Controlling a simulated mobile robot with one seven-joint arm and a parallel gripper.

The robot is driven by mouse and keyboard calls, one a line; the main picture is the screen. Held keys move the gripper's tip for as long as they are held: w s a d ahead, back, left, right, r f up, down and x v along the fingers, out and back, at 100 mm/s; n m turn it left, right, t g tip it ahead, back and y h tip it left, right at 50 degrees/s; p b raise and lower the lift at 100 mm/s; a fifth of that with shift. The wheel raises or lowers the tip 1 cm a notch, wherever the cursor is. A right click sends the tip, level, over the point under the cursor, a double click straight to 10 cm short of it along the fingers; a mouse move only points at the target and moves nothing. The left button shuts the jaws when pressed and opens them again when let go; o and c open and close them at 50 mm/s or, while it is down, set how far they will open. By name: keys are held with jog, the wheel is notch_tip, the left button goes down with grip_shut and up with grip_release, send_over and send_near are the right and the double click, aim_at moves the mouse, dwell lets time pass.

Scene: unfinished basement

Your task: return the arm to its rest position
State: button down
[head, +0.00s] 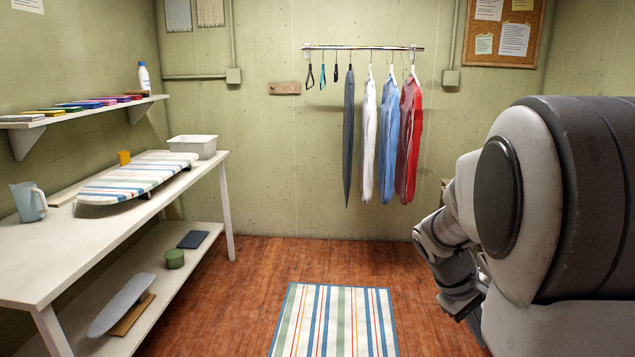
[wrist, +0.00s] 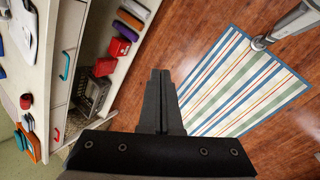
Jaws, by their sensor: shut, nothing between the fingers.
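My arm fills the right side of the head view, folded close to my body. My gripper shows in the wrist view (wrist: 160,75), with its two dark fingers together and nothing between them. It points down over the wooden floor, between a white shelf unit and the striped rug (wrist: 245,85). In the head view the fingers cannot be made out, as the bulk of the arm hides much of that side.
A white table (head: 60,258) with a striped ironing board (head: 138,178) stands at the left. Clothes hang from a rail (head: 365,48) on the back wall. The rug (head: 335,320) lies on open floor. In the wrist view, a drawer unit (wrist: 65,50) is close on the left.

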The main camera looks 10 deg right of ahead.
jog(key=s+a+r+m+t+y, duration=0.1)
jog(key=s+a+r+t+y, duration=0.35)
jog(key=a, duration=0.65)
jog(key=s+a+r+m+t+y, duration=0.1)
jog(key=s+a+r+t+y, duration=0.1)
jog(key=s+a+r, duration=0.65)
notch_tip(320, 180, up, 16)
jog(key=w+a+p, duration=0.2)
jog(key=p, duration=1.7)
jog(key=shift+a+h+p, duration=0.35)
